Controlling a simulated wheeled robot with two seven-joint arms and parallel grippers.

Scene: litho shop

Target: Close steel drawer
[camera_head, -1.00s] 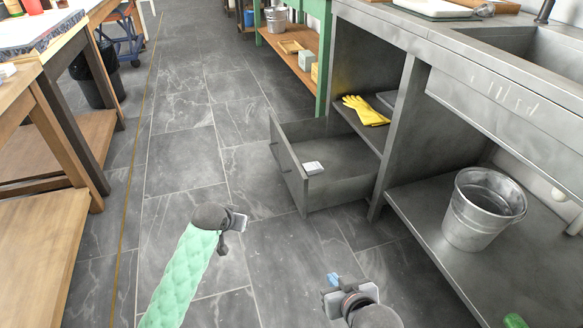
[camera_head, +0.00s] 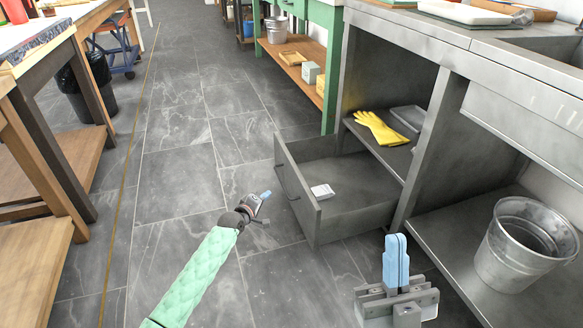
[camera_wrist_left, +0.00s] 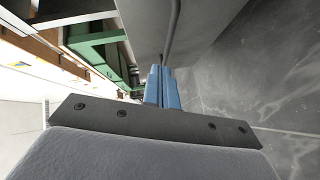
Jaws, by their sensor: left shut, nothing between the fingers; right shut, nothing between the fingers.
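The steel drawer (camera_head: 342,202) stands pulled out to the left from under the grey steel counter, low near the floor. A small white box (camera_head: 322,191) lies inside it. Its front panel with a bar handle (camera_head: 289,181) faces left. My left gripper (camera_head: 265,195) is shut and empty, just left of the drawer front and apart from it. In the left wrist view its blue fingertips (camera_wrist_left: 162,88) are together, with the grey drawer front (camera_wrist_left: 205,40) and its handle (camera_wrist_left: 174,30) ahead. My right gripper (camera_head: 396,262) is shut and empty, upright in front of the counter, right of the drawer.
Yellow gloves (camera_head: 378,128) and a grey tray (camera_head: 408,117) rest on the shelf above the drawer. A metal bucket (camera_head: 526,245) stands on the lower shelf at right. Wooden tables (camera_head: 30,170) line the left. The tiled floor (camera_head: 180,180) between is clear.

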